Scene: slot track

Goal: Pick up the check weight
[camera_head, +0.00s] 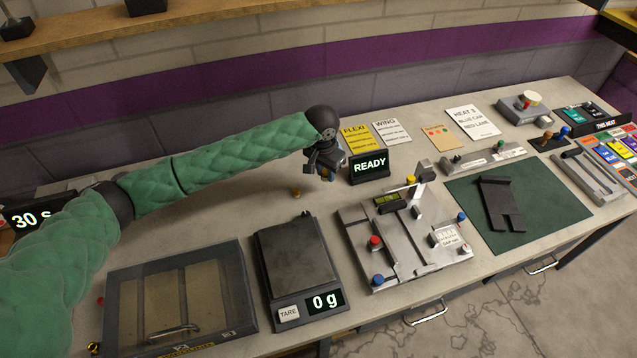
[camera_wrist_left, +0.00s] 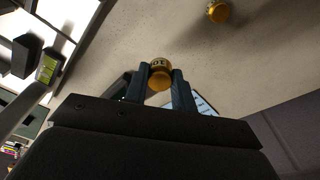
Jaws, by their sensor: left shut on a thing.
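My left gripper (camera_head: 326,174) is in the air over the back of the bench, left of the READY sign. In the left wrist view its two fingers (camera_wrist_left: 162,88) are shut on a small round brass weight (camera_wrist_left: 160,74) with dark marks on its rim. In the head view the held weight is mostly hidden by the gripper. A second small brass piece (camera_head: 296,192) stands on the bench, left of and below the gripper; it also shows in the left wrist view (camera_wrist_left: 218,12). I cannot tell which of the two is the check weight. My right gripper is not in view.
A scale (camera_head: 296,262) reading 0 g stands in front, with a clear-lidded case (camera_head: 180,298) to its left. The READY sign (camera_head: 369,167) is close right of the gripper. A metal fixture (camera_head: 405,240) and a green mat (camera_head: 550,205) lie further right.

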